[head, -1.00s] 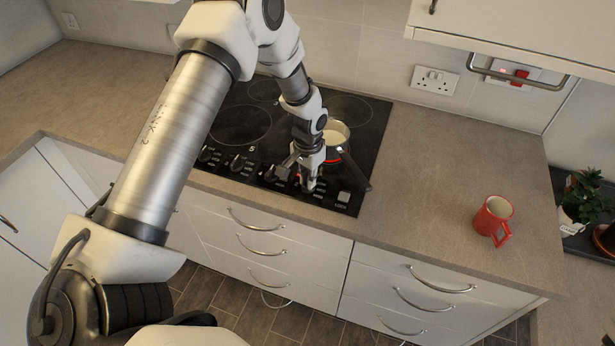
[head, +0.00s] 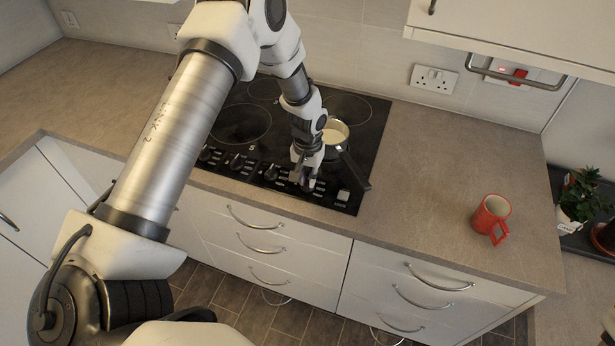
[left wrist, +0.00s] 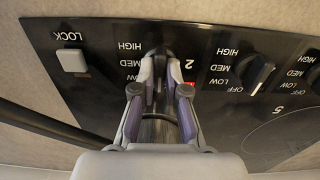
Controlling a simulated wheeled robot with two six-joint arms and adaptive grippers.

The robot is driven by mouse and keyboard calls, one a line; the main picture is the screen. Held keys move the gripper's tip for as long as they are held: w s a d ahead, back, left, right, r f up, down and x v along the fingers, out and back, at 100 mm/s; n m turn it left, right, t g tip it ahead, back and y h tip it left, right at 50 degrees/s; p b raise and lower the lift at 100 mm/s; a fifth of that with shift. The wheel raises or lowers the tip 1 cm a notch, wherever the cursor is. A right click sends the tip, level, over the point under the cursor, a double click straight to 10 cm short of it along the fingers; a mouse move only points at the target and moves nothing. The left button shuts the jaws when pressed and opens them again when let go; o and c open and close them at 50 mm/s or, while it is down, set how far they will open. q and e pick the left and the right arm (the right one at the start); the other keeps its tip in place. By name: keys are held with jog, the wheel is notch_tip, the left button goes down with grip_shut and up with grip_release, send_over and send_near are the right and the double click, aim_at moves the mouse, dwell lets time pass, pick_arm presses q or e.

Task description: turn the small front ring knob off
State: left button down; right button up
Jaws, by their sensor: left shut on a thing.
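The hob (head: 232,158) is a black glass panel with a row of knobs along its front edge. My left gripper (head: 304,178) is over the right end of that row, beside the pan. In the left wrist view my left gripper (left wrist: 162,88) is shut on a dark knob (left wrist: 158,52), marked HIGH, MED and LOW with a 2 beside it. The fingers hide much of this knob, so its pointer setting cannot be read. A small red light (left wrist: 190,83) shows beside it. No red glow shows around the pan. My right gripper is out of view.
A saucepan (head: 335,132) with pale contents stands on the hob, its dark handle (head: 356,172) close to my gripper. Another knob (left wrist: 255,72) and a LOCK button (left wrist: 72,61) flank the held knob. A red mug (head: 490,217) stands on clear worktop at right.

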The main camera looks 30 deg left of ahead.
pick_arm(q)
jog(key=shift+s+f, duration=0.15)
jog(key=c, duration=1.2)
grip_release()
jog(key=shift+w, duration=0.2)
notch_tip(320, 180, up, 12)
jog(key=shift+w, duration=0.1)
